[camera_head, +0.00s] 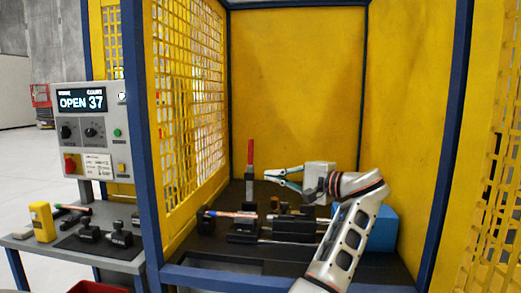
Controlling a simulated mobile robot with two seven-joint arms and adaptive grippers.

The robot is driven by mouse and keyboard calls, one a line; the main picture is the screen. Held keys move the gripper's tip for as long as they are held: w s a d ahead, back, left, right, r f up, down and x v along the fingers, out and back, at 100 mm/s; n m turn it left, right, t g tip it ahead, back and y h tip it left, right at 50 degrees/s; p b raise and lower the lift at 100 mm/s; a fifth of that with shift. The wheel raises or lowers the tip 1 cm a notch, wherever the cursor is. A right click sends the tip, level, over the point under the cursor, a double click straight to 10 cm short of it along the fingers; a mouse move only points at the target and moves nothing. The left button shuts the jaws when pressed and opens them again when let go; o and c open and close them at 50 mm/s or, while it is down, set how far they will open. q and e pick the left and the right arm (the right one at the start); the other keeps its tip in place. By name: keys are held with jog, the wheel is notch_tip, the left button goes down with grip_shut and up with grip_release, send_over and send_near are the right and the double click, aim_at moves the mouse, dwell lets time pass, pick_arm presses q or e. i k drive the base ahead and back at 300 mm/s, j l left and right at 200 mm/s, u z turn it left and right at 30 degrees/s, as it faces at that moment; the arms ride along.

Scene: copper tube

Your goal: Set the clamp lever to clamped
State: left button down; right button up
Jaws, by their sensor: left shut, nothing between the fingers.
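The clamp lever (250,153) has a red handle and stands upright above the dark fixture (243,230) inside the yellow cell. A grey metal piece shows directly below the red handle. A copper-coloured tube (226,213) lies across the fixture at its left. My left gripper (269,176) is shut and empty, with its teal-edged fingers pointing left toward the lever. The fingertips are just right of the lever in the picture; I cannot tell the gap in depth. My right gripper is not in view.
A control panel (90,133) at the left reads "OPEN 37". A side table (70,247) holds a yellow block (42,222) and dark fixtures. A blue box (382,228) sits behind my arm. Yellow mesh (190,95) and blue posts (146,150) bound the cell.

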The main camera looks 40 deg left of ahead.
aim_at(249, 176)
jog(key=i+j, duration=0.65)
jog(key=i, duration=0.15)
